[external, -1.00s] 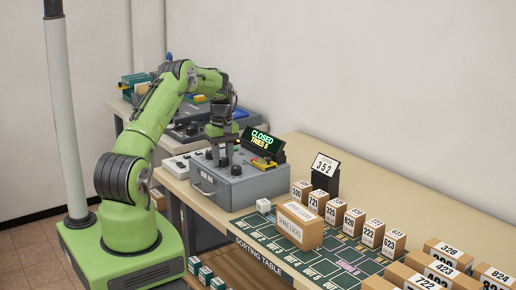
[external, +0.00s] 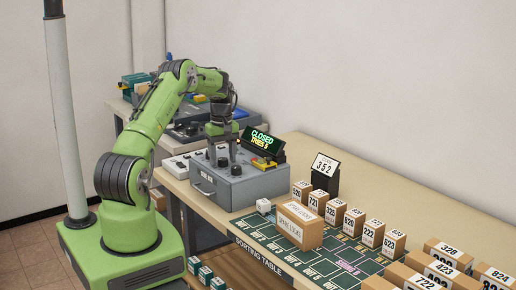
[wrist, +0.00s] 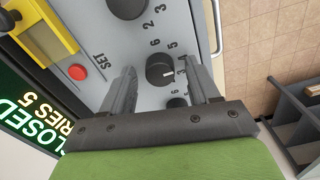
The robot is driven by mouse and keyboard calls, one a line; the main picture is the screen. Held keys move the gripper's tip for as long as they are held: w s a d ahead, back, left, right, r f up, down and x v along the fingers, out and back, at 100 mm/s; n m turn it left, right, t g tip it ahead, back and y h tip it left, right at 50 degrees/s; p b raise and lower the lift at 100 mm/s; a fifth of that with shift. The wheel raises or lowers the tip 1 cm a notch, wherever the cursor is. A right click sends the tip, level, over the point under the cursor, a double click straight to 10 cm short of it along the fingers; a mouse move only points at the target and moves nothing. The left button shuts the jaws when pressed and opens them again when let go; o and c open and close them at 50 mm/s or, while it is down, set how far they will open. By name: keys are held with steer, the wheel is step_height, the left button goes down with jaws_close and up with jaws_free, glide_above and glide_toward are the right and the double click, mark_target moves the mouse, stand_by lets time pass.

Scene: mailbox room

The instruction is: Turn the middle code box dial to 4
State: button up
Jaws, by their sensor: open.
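The grey code box (external: 240,186) stands on the table with a row of dark dials on its top. In the wrist view, the middle dial (wrist: 160,70) is a round dark knob with a white pointer mark facing right, among printed digits; the exact digit it faces is hard to read. My gripper (wrist: 162,64) is open, with one finger on each side of this dial and visible gaps. One neighbouring dial (wrist: 127,6) is at the top edge; another (wrist: 178,102) is partly hidden by my gripper. In the external view my gripper (external: 223,160) is over the box top.
A display (external: 262,142) behind the box reads CLOSED and TRIES 5. A red button (wrist: 77,72) marked SET and a yellow device (wrist: 45,25) are on the box top. A number stand (external: 325,172) reads 352. Numbered parcels (external: 372,232) stand on the sorting table to the right.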

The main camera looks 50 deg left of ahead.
mark_target(223, 159)
step_height(223, 159, up, 16)
steer(key=p, duration=0.2)
steer(key=shift+f, duration=0.25)
steer(key=s+d+r+m+t+y, duration=0.1)
steer(key=s+d+r+m, duration=0.3)
steer(key=d+r, duration=0.3)
steer(key=s+d+r+m+t, duration=0.1)
steer(key=s+d+r+m, duration=0.25)
steer(key=d+r, duration=0.35)
steer(key=s+d+f+m+t, duration=0.1)
steer(key=s+d+f+m, duration=0.1)
steer(key=s+d+m, duration=0.2)
steer(key=s+d+f+m+t+h, duration=0.1)
steer(key=s+d+f+m+t, duration=0.1)
steer(key=s+d, duration=0.8)
steer(key=s+f+m, duration=0.1)
steer(key=s+m, duration=0.1)
steer(key=s, duration=0.4)
steer(key=shift+f+t, duration=0.25)
steer(key=shift+t, duration=0.05)
